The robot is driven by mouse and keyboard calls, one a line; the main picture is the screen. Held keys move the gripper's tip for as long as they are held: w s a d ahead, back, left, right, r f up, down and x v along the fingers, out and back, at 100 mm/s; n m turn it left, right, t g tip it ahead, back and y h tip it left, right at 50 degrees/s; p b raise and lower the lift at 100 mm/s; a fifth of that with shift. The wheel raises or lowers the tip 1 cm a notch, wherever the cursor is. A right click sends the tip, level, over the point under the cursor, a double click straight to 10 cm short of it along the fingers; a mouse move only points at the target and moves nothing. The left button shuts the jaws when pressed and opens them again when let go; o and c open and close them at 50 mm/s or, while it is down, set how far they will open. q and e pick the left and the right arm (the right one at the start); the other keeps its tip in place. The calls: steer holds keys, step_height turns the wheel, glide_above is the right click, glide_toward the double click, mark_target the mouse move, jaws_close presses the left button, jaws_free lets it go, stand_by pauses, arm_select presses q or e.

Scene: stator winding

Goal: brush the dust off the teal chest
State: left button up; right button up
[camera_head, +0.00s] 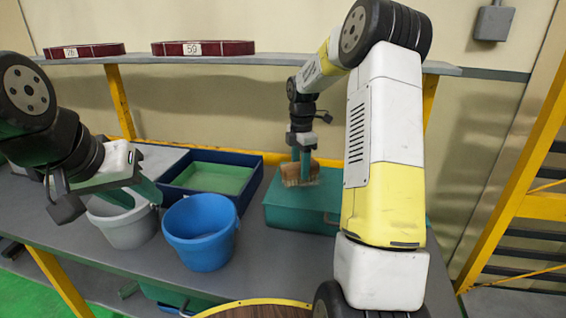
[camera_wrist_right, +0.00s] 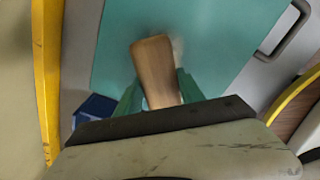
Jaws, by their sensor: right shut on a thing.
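The teal chest (camera_head: 290,216) stands on the grey bench right of centre, partly hidden behind my right arm. Its flat lid (camera_wrist_right: 225,45) fills much of the right wrist view, with a handle (camera_wrist_right: 285,30) at one side. A faint pale patch shows on the lid beside the brush. My right gripper (camera_head: 302,160) is shut on a brush (camera_head: 299,175) with a wooden handle (camera_wrist_right: 155,72) and holds it bristles down over the lid. I cannot tell whether the bristles touch it. My left gripper (camera_head: 108,200) hangs above the grey bucket; its fingers look apart and empty.
A blue bucket (camera_head: 200,232) and a grey bucket (camera_head: 125,225) stand left of the chest. A blue crate with a green inside (camera_head: 210,178) is behind them. Dark red items (camera_head: 204,48) lie on the upper shelf (camera_head: 270,60). A yellow post stands at the right.

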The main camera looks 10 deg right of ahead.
mark_target(282, 167)
steer(key=shift+s+d+r, duration=0.1)
steer(key=shift+s+d, duration=0.2)
steer(key=shift+d, duration=0.3)
steer(key=shift+s+d, duration=0.3)
steer(key=shift+d, duration=0.3)
